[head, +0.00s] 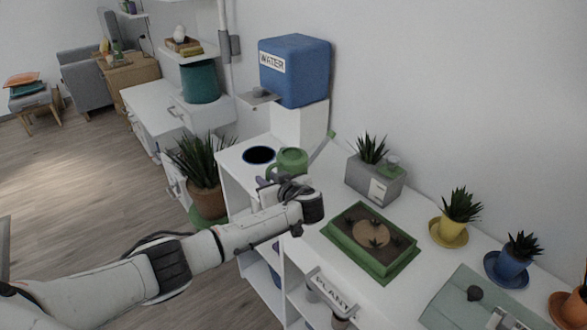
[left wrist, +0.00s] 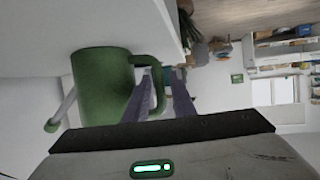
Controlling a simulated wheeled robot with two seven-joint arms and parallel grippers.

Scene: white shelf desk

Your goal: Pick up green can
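The green can (head: 291,160) is a watering can with a loop handle and a thin spout, standing on the white shelf desk in front of the blue water dispenser. My left gripper (head: 269,180) is at the handle side of the can. In the left wrist view its two purple fingers (left wrist: 165,92) are apart. One finger overlaps the handle loop and the other lies outside it. I cannot tell whether they touch the handle. My right gripper is not in view.
The blue water dispenser (head: 295,70) stands behind the can. A dark round hole (head: 259,155) is left of it. A grey planter (head: 375,184), a green planting tray (head: 349,251) and a yellow pot (head: 455,233) stand to the right. A floor plant (head: 206,198) is at the desk's left.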

